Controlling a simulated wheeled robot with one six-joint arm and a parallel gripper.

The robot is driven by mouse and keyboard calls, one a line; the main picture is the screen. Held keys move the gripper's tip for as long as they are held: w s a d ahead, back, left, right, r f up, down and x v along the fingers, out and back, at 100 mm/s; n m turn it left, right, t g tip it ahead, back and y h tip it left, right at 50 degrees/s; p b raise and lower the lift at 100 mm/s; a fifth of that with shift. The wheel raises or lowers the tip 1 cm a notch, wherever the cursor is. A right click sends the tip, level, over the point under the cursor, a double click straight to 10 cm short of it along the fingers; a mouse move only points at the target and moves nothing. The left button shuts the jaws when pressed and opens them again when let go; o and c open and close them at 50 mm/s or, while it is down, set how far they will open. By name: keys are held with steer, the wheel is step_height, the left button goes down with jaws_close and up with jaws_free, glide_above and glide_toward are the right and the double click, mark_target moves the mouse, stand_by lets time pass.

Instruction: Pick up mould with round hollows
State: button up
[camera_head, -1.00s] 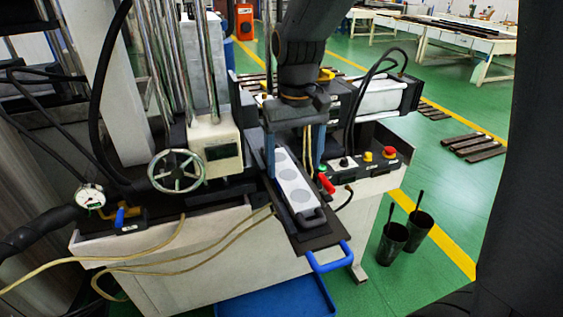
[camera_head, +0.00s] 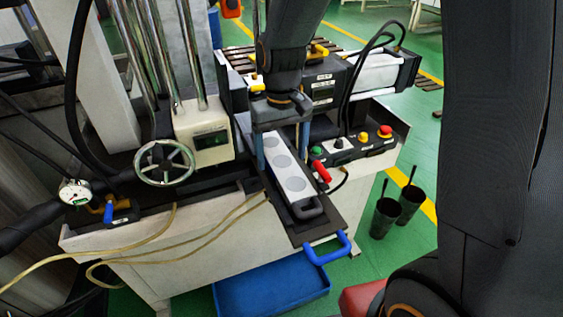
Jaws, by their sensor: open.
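The mould with round hollows (camera_head: 291,183) is a long pale grey bar with a row of round hollows and a black handle at its near end. It lies on a dark plate (camera_head: 321,228) with a blue handle, at the front of the machine. My gripper (camera_head: 282,150) comes down from above over the mould's far end. Its two blue-grey fingers stand apart, one on each side of the bar. The gripper body hides the far end, and I cannot tell whether the fingers touch the mould.
A handwheel (camera_head: 165,163) and gauge (camera_head: 75,191) are at the left. A control box (camera_head: 354,145) with buttons and a red-handled lever (camera_head: 322,172) are close on the right. A blue tray (camera_head: 270,290) lies below. Two black cups (camera_head: 386,217) stand on the green floor.

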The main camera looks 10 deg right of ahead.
steer(key=shift+f, duration=0.75)
steer(key=c, duration=1.9)
steer(key=shift+o, duration=0.2)
steer(key=shift+r, duration=0.2)
